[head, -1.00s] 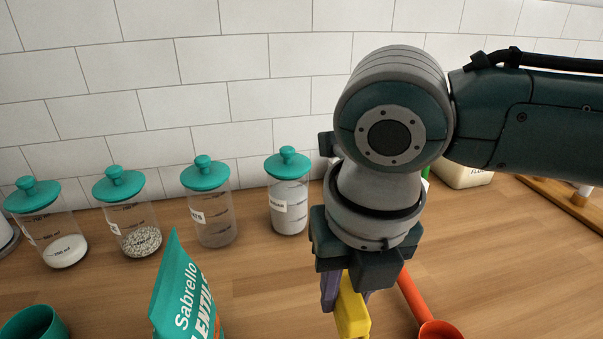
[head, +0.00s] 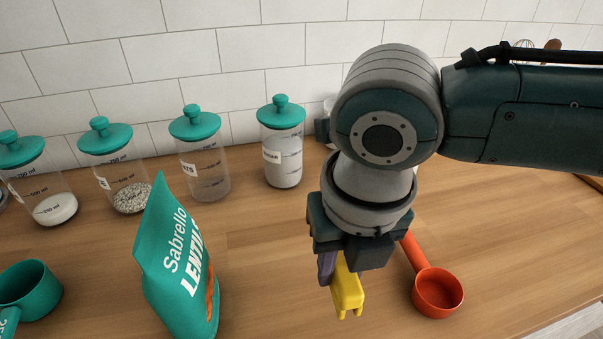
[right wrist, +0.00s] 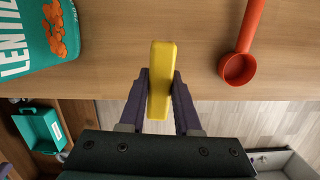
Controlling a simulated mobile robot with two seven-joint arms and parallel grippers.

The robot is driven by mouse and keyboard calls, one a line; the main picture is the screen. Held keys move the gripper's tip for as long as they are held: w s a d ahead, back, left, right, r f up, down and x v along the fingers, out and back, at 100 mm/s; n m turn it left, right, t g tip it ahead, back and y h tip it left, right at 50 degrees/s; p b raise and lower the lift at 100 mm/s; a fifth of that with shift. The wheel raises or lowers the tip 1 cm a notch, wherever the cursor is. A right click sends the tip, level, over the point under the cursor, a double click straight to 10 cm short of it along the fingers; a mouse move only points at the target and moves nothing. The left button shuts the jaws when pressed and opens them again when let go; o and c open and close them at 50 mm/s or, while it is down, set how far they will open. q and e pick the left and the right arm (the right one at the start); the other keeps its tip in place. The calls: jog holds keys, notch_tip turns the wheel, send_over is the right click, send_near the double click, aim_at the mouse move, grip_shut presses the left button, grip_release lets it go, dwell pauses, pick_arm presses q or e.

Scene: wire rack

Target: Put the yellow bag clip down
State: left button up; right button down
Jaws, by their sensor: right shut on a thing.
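The yellow bag clip (head: 347,291) is held in my right gripper (head: 338,275), between the purple fingers, and points downward in the head view. The right wrist view shows the clip (right wrist: 160,80) upright in the picture between both fingertips of the gripper (right wrist: 160,95). It is near the counter's front edge in that view. I cannot tell whether the clip touches the counter. My left gripper is in neither view.
The wooden counter (head: 265,250) has free room between the teal lentil bag (head: 175,262) and the clip. A red scoop (head: 438,292) lies to the right. A teal cup (head: 30,290) is at left. Several teal-lidded jars, including the sugar jar (head: 283,145), stand along the wall.

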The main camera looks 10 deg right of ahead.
jog(key=b, duration=0.6)
send_over(332, 319)
jog(key=f, duration=0.9)
jog(key=shift+s+a, duration=0.1)
jog(key=shift+s, duration=0.15)
jog(key=shift+f, duration=0.2)
jog(key=shift+f, duration=0.1)
jog(key=shift+f, duration=0.1)
dwell(0.6)
jog(key=shift+f+b, duration=0.35)
jog(key=shift+f, duration=0.2)
